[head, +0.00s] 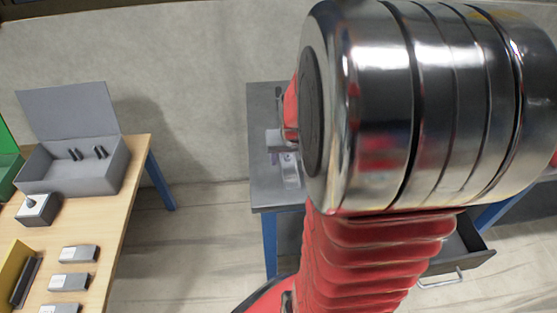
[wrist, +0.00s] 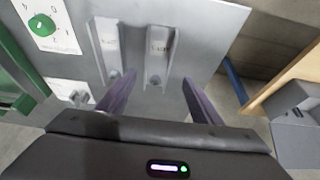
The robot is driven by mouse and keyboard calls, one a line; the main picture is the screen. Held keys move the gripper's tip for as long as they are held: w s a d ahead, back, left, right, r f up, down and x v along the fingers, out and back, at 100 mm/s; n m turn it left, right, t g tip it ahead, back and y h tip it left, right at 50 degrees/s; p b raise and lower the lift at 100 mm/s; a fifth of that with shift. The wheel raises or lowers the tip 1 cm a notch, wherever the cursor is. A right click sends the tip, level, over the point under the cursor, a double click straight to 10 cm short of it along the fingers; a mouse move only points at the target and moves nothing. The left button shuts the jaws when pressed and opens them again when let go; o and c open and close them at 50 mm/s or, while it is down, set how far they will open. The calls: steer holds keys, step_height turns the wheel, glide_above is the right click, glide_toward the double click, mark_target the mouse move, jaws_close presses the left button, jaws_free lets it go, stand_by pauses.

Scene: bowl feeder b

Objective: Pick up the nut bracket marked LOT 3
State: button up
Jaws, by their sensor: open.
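In the wrist view, two pale grey nut brackets lie side by side on a grey tabletop (wrist: 205,28): a left bracket (wrist: 107,45) and a right bracket (wrist: 158,58). Each has a small label and a round nut at its near end. The label print is too small to read surely. My gripper (wrist: 160,80) is open, with its two purple fingers apart. In this view the right bracket's near end shows between the fingertips; the left bracket is outside the left finger. No contact is visible. In the head view my arm hides most of this tabletop (head: 262,105).
In the wrist view, a panel with a green knob (wrist: 42,25) and a small switch plate (wrist: 70,90) are at left. In the head view, a wooden table (head: 125,185) at left holds an open grey box (head: 95,180) and several grey blocks. An open drawer (head: 458,250) juts out at lower right.

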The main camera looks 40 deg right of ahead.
mark_target(289, 168)
steer(key=shift+x, duration=2.6)
steer(key=shift+s+d+f, duration=0.1)
steer(key=shift+d+f, duration=0.05)
steer(key=shift+f, duration=0.05)
steer(key=shift+c, duration=0.6)
steer(key=c, duration=1.1)
